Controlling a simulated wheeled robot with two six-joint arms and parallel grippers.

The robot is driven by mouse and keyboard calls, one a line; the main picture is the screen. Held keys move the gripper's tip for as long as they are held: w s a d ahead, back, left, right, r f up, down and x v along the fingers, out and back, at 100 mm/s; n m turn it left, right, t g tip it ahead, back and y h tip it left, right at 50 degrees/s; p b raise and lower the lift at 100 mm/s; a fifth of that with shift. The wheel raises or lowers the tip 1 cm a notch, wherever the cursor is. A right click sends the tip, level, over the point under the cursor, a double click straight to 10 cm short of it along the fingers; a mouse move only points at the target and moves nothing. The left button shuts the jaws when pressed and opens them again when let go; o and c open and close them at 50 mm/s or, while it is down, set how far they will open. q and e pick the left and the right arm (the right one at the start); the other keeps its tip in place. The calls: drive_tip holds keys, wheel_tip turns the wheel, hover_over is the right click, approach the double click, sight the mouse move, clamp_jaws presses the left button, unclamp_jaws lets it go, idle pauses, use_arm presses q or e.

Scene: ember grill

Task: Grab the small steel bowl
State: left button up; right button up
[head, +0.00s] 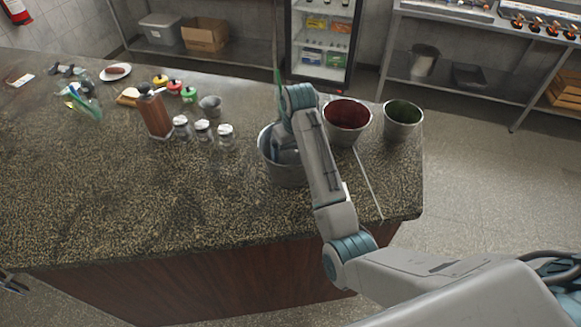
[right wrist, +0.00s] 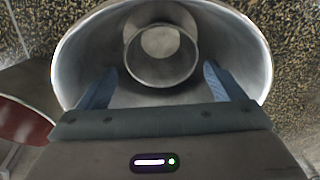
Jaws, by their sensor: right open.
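A small steel bowl (right wrist: 160,52) shows in the right wrist view, inside a larger steel bucket (right wrist: 75,50). My right gripper (right wrist: 160,85) is open and empty. Its two blue fingers reach into the bucket's mouth, one on each side, at the near side of the small bowl and apart from it. In the head view the bucket (head: 268,172) stands near the counter's right end, and my right arm hides much of it and the small bowl.
A red-lined steel bucket (head: 348,116) and a green-lined one (head: 403,120) stand to the right. The counter's front left (head: 120,200) is clear.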

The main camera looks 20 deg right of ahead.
sight(290, 160)
drive_tip(key=shift+f+p, duration=0.35)
drive_tip(key=f+p, duration=0.1)
drive_tip(key=f, duration=0.1)
drive_tip(key=w+f+p, duration=0.1)
drive_tip(key=f, duration=0.1)
drive_tip(key=shift+a+f, duration=0.15)
drive_tip(key=shift+f, duration=0.25)
drive_tip(key=c, duration=0.7)
drive_tip(key=shift+c, duration=0.3)
drive_tip(key=shift+r, duration=0.1)
